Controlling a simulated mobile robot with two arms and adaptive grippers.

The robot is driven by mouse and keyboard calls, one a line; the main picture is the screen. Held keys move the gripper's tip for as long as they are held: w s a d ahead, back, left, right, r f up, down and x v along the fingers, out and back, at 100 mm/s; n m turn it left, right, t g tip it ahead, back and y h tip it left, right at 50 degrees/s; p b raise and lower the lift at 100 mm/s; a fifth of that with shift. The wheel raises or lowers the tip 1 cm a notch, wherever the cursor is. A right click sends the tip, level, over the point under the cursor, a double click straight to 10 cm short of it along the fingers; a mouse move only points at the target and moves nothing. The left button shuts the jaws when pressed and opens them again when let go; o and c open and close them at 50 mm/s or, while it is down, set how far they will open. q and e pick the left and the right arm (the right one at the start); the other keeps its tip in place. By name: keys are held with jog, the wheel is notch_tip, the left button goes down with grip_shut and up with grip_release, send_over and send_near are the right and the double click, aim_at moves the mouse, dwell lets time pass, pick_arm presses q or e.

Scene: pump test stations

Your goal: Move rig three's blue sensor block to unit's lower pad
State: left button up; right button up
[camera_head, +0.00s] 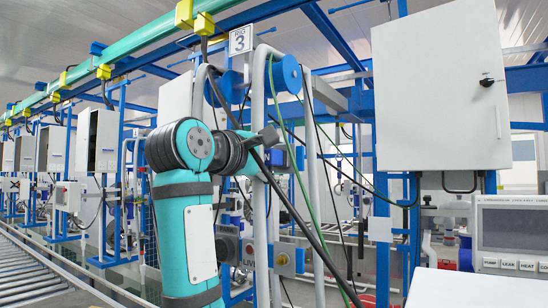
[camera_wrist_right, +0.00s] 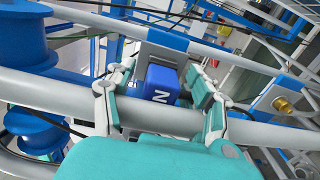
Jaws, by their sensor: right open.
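The blue sensor block (camera_wrist_right: 161,83) shows in the right wrist view, with a white letter on its face, just below a grey plate on a blue bar. My right gripper (camera_wrist_right: 163,90) is open, with one finger on each side of the block; I cannot tell whether they touch it. A pale tube crosses in front of the block and fingers. I cannot single out the unit's lower pad. My left gripper is out of view.
Pale upright tubes (camera_head: 315,190) and dark and green hoses crowd my right arm. Blue spools (camera_head: 286,74) sit above. A white cabinet (camera_head: 441,90) and a panel with a screen (camera_head: 510,230) stand to the right. A roller conveyor (camera_head: 35,270) runs along the left.

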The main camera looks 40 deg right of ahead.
aim_at(266, 158)
dwell(0.4)
grip_shut()
dwell(0.4)
jog(key=shift+a, duration=0.15)
jog(key=shift+v, duration=2.85)
